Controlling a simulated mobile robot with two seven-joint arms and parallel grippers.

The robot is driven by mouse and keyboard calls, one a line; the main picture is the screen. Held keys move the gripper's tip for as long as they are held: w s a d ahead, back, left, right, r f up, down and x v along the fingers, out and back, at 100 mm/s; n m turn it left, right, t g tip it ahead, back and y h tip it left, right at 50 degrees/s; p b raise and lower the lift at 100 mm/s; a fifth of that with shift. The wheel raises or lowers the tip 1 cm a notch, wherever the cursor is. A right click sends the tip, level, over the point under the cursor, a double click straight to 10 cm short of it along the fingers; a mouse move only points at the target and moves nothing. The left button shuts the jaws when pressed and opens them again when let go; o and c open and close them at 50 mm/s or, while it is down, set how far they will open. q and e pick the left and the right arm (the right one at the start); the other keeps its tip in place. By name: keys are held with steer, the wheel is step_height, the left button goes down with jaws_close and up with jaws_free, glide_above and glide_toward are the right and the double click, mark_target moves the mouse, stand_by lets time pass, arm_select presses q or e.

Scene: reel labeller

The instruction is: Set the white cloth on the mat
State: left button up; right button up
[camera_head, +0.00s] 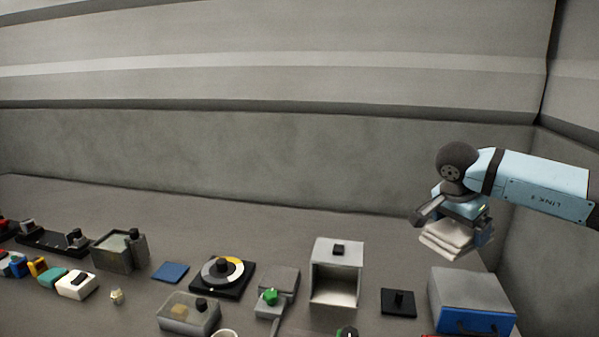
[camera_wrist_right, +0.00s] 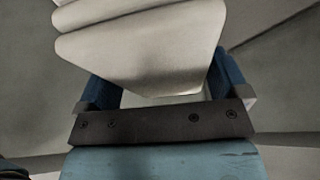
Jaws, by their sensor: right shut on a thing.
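The white cloth (camera_head: 447,240) is a folded stack, held in the air at the right of the head view. My right gripper (camera_head: 466,222) is shut on it, and the cloth hangs clear of the table. In the right wrist view the cloth (camera_wrist_right: 150,45) fills the top middle, between the two blue fingers of the right gripper (camera_wrist_right: 160,95). A small flat blue square (camera_head: 170,272), which looks like the mat, lies on the table left of centre, well away from the cloth. Nothing lies on it. My left gripper is not in view.
A grey box with a blue drawer front (camera_head: 470,303) stands below the cloth. A grey open-fronted box (camera_head: 337,275), a black plate with a knob (camera_head: 398,303) and a round dial (camera_head: 222,273) stand between cloth and mat. A lidded clear box (camera_head: 188,314) is in front of the mat.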

steer(key=s+a+f+n+t+y, duration=0.2)
steer(key=s+a+f+n+y, duration=0.1)
steer(key=s+a+n, duration=0.7)
arm_select(q)
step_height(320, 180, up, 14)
steer(key=p, duration=1.6)
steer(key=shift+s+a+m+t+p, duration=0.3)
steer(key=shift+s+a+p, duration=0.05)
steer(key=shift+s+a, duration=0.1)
arm_select(e)
steer(key=s+r+n+y, duration=0.1)
steer(key=s+r+n, duration=0.1)
steer(key=s+r, duration=0.4)
steer(key=shift+s+a+n+t, duration=0.3)
steer(key=shift+s, duration=0.05)
